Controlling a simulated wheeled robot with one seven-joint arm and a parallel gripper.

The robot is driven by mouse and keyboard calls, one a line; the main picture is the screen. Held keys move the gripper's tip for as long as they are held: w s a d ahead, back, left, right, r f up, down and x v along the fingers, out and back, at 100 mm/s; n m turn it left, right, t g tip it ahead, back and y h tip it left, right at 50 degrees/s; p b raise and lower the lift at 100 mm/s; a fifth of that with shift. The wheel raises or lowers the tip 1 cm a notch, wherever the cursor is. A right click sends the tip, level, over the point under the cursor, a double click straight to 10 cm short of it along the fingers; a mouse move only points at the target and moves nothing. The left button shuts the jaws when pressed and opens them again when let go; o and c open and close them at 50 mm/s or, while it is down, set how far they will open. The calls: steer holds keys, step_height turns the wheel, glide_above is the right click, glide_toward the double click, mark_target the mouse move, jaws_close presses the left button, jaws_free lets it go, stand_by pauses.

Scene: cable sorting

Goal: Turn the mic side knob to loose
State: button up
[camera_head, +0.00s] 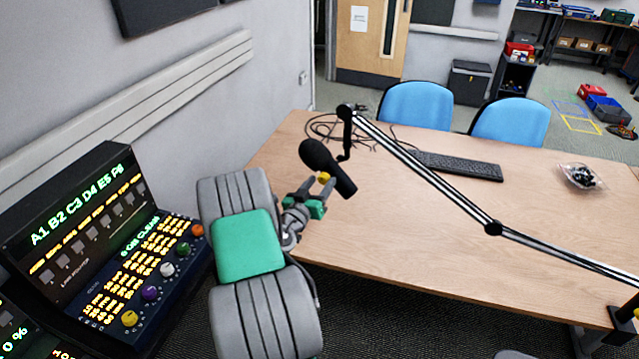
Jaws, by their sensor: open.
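A black microphone (341,181) hangs tilted from the end of a boom arm (424,170) above the near left part of the table. A small yellow knob (324,177) shows at the microphone's side. My gripper (317,187), grey with green parts, is open right beside the microphone, with its fingertips close to the yellow knob. I cannot tell whether the fingers touch the knob or lie around it. The knob's turn position is too small to read. A second yellow part (636,312) shows at the boom's base on the table's right edge.
A control panel (130,250) with coloured knobs stands at the left. Cables (335,127), a keyboard (458,166) and a clear bag (580,177) lie on the wooden table (400,250). Two blue chairs (416,104) stand behind it. The table's near middle is clear.

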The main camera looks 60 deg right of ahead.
steer(key=shift+c, duration=0.5)
jaws_close()
steer(key=shift+n, duration=0.3)
steer(key=n+b, duration=0.1)
steer(key=n, duration=0.2)
steer(key=shift+w+n+b, duration=0.1)
steer(key=shift+n+b, duration=0.2)
steer(key=n, duration=0.8)
steer(key=shift+w+n+g+y, duration=0.1)
steer(key=shift+n+g+y, duration=0.2)
steer(key=n, duration=0.4)
steer(key=shift+n+p, duration=0.3)
